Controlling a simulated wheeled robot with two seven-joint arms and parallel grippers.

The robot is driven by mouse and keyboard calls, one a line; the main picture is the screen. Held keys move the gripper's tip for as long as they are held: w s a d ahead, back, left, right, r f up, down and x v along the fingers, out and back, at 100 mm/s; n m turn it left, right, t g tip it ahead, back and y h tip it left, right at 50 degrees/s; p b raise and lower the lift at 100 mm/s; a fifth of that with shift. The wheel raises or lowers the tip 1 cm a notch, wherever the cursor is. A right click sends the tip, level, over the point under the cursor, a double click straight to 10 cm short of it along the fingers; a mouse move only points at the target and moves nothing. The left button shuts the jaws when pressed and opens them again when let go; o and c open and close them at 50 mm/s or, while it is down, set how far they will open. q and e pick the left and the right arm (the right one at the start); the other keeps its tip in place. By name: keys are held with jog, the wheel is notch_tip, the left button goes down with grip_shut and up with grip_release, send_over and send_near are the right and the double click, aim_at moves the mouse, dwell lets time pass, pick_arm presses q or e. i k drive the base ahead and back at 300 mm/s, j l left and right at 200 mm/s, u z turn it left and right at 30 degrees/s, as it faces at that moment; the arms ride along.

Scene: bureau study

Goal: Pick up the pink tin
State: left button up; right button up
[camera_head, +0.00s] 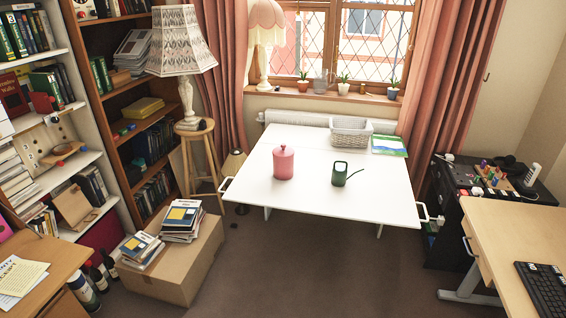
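A pink tin (283,163) with a knobbed lid stands upright on the white table (300,201), left of its middle. A dark green watering can (340,174) stands to the right of the tin, a small gap apart, with its spout pointing right. Neither of my grippers shows in the head view.
A grey basket (351,132) and a green-and-blue book (389,145) are at the table's back edge. A cardboard box (176,262) with book stacks stands at the front left. A stool with a lamp (183,55) is left of the table. Floor (300,275) before the table is clear.

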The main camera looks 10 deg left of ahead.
aim_at(283, 156)
jog(key=i+l+u, duration=0.1)
jog(key=i, duration=0.3)
jog(key=i+l+u, duration=0.15)
jog(key=i, duration=0.2)
jog(key=i+l+u, duration=0.1)
jog(key=i+l, duration=0.15)
jog(key=i, duration=0.15)
